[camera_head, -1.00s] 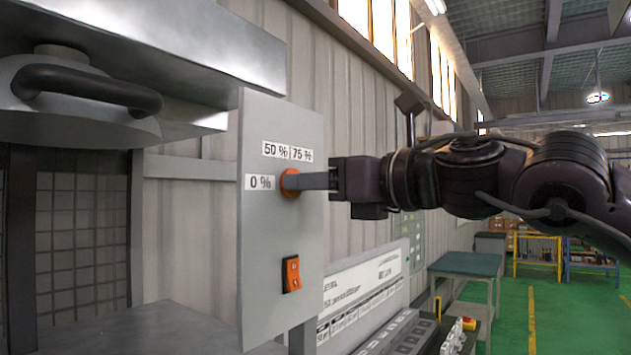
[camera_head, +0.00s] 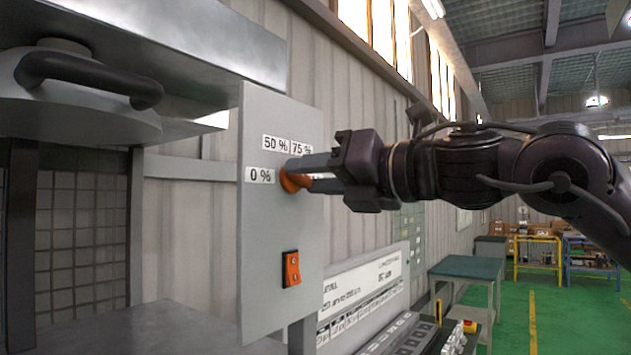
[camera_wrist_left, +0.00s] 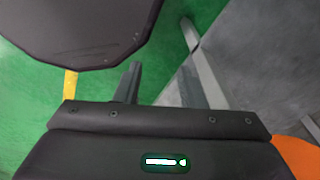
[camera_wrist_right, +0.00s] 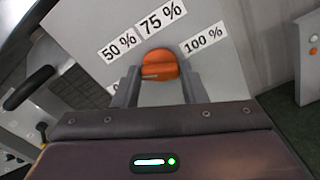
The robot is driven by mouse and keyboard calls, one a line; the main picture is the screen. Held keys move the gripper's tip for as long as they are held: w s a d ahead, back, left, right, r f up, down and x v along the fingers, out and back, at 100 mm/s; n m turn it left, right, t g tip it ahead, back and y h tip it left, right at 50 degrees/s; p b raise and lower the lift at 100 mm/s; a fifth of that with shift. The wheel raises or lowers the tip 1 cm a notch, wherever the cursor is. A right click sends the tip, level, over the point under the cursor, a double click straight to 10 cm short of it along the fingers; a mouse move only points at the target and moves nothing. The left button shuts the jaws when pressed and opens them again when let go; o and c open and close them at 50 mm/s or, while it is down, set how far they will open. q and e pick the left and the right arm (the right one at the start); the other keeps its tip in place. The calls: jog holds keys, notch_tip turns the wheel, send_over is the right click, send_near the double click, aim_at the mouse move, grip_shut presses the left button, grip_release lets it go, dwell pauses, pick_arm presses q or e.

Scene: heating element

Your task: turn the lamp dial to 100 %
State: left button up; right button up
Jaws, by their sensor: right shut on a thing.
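The orange lamp dial (camera_head: 293,180) sits on an upright grey panel (camera_head: 262,225). Labels for 0 % (camera_head: 260,175), 50 % and 75 % show in the head view. The right wrist view shows the dial (camera_wrist_right: 160,66) with the 100 % label (camera_wrist_right: 203,40) to its right. My right gripper (camera_head: 303,174) is shut on the dial, one finger on each side. The dial's pointer direction cannot be told clearly. My left gripper (camera_wrist_left: 160,72) shows only in its wrist view; its fingers are apart with nothing between them, above the floor.
An orange switch (camera_head: 291,268) is lower on the panel. A grey hood with a black handle (camera_head: 95,75) is at the left. A sloped console (camera_head: 365,290) stands below and right of the panel, and a green-topped table (camera_head: 468,268) stands farther back. Green floor is open at the right.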

jog(key=m, duration=0.3)
jog(key=shift+m, duration=0.4)
jog(key=m, duration=0.4)
jog(key=shift+m, duration=0.3)
jog(key=m, duration=0.3)
jog(key=shift+m, duration=0.3)
jog(key=m, duration=0.4)
jog(key=shift+m, duration=0.3)
jog(key=m, duration=0.3)
jog(key=shift+f+m, duration=0.1)
jog(key=shift+m, duration=0.2)
jog(key=m, duration=0.3)
jog(key=shift+m, duration=0.3)
jog(key=m+b, duration=0.1)
jog(key=m, duration=0.5)
jog(key=shift+f+m, duration=0.1)
jog(key=shift+m, duration=0.2)
